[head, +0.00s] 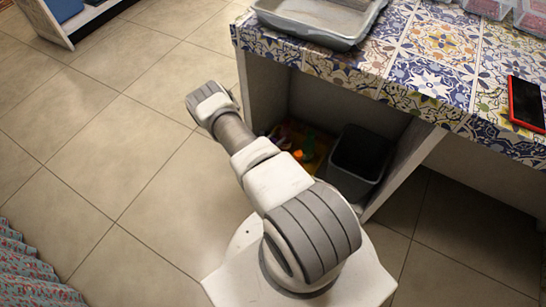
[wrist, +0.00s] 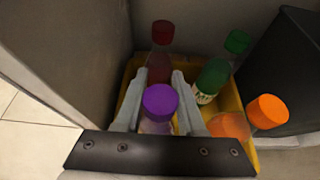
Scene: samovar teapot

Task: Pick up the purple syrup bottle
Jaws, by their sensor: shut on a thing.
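The purple syrup bottle, with a purple cap (wrist: 160,101) and a clear body below it, stands in the middle of the wrist view. My gripper (wrist: 159,76) has one finger on each side of it and is shut on it. The lower part of the bottle is hidden behind the gripper's dark front plate. It is in or just above a yellow crate (wrist: 241,100); I cannot tell whether its base touches the crate floor. In the head view my gripper is hidden by my arm and the counter.
Red-capped (wrist: 162,33), green-capped (wrist: 236,42) and orange-capped (wrist: 267,112) bottles surround the purple one in the crate. A dark bin (head: 360,158) stands to the right, and a cabinet wall (wrist: 75,60) is close on the left. The tiled counter (head: 430,65) overhangs.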

